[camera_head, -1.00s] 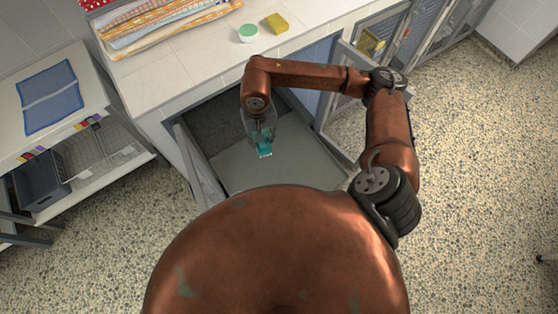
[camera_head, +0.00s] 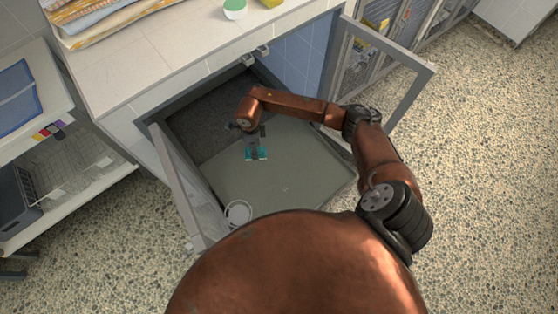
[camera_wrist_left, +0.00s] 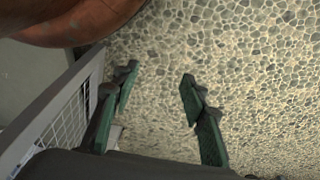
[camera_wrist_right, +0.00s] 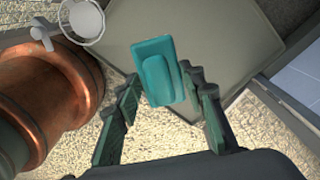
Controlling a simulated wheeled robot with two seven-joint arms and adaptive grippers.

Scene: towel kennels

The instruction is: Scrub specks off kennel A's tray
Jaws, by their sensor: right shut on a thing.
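The grey-green tray (camera_head: 310,160) lies in the open kennel and reaches out past its front; it also shows in the right wrist view (camera_wrist_right: 225,35). A faint pale speck (camera_head: 285,188) seems to be on its near part. My right gripper (camera_head: 254,141) is shut on a teal scrub brush (camera_head: 256,154), over the tray's middle; whether the brush touches the tray I cannot tell. The brush also shows between the fingers in the right wrist view (camera_wrist_right: 157,72). My left gripper (camera_wrist_left: 160,80) is open and empty above the pebbled floor, seen only in the left wrist view.
Open kennel doors stand left (camera_head: 180,190) and right (camera_head: 425,90) of the tray. A white round bowl (camera_head: 238,212) is at the tray's near left. On the counter are folded towels (camera_head: 95,20), a green-topped tub (camera_head: 235,9) and a yellow sponge (camera_head: 270,2).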

